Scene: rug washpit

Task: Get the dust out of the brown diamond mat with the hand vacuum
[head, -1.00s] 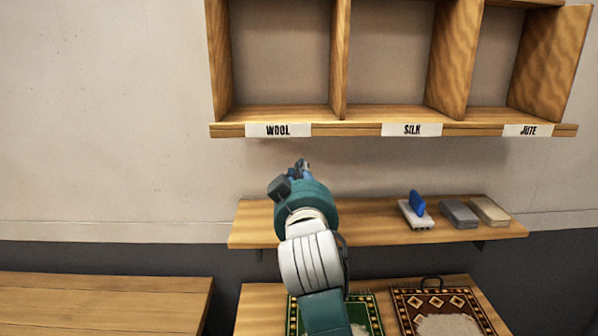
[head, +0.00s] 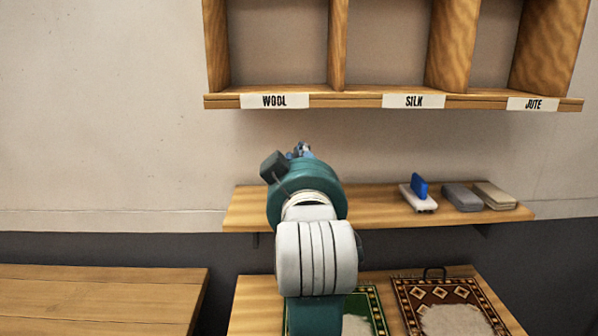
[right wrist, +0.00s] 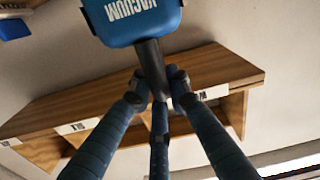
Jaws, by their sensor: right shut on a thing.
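The brown diamond mat (head: 404,290) lies on the lower bench at the bottom right in the head view, with a large pale patch of dust (head: 455,320) over its middle. The hand vacuum (right wrist: 130,22), blue with a dark neck and the word VACUUM, is at the top of the right wrist view. My right gripper (right wrist: 157,92) is shut with its fingers around that dark neck. In the head view my right gripper (head: 300,152) is mostly hidden behind its own wrist, in front of the wall above the middle shelf. My left gripper is not in view.
A green mat (head: 371,300) with a pale patch lies left of the brown one, partly behind my arm. Labelled cubbies (head: 350,99) hang above.

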